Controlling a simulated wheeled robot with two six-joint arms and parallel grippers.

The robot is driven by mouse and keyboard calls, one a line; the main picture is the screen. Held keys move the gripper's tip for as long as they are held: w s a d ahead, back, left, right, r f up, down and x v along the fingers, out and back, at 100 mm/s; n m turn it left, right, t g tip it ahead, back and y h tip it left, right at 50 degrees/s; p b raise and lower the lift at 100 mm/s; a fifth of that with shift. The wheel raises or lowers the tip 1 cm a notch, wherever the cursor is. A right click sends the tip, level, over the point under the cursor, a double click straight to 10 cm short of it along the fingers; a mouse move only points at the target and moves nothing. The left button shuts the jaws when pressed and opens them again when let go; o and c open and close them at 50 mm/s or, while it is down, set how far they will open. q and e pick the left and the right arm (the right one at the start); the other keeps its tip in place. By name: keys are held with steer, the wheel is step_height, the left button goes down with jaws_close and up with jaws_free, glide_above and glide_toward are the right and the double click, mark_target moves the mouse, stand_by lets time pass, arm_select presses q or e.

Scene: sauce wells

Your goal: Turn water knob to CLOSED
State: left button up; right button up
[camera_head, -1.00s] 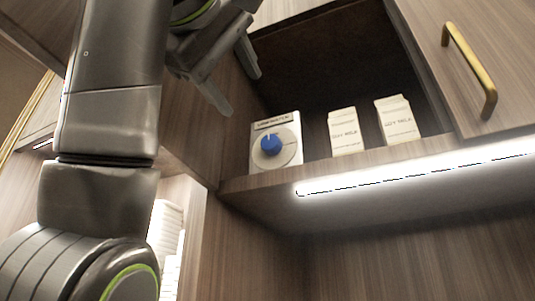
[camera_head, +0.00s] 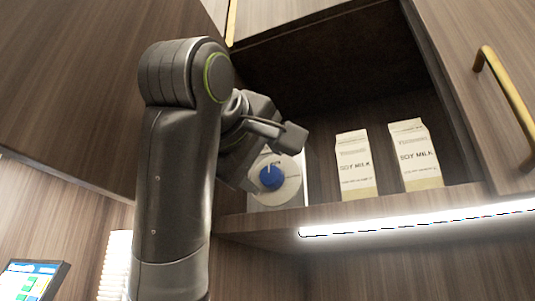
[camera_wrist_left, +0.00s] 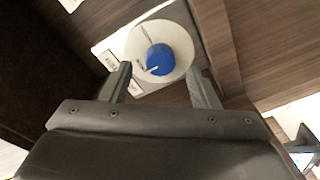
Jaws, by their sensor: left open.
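The blue water knob (camera_head: 270,177) sits on a round pale dial (camera_head: 289,190) on a white panel, on the cabinet shelf. A white pointer mark shows at the knob's top in the head view. My left gripper (camera_head: 268,158) is in front of the panel and covers its upper left part. In the left wrist view the knob (camera_wrist_left: 160,60) lies ahead, between the lines of the two spread fingers (camera_wrist_left: 158,76). The fingers are open, with nothing between them; contact with the knob cannot be told. The panel's lettering is too small to read. My right gripper is out of view.
Two soy milk cartons (camera_head: 355,168) (camera_head: 415,157) stand on the shelf right of the panel. A lit strip (camera_head: 420,217) runs along the shelf's front edge. A cabinet door with a gold handle (camera_head: 507,100) is at right. A screen (camera_head: 30,281) is at lower left.

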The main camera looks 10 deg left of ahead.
mark_target(271, 175)
arm_select(q)
steer(key=shift+w+d+p, duration=0.2)
steer(key=shift+w+p, duration=0.15)
steer(key=shift+w, duration=1.2)
steer(key=shift+s, duration=0.1)
steer(key=shift+c, duration=0.2)
steer(key=c, duration=0.9)
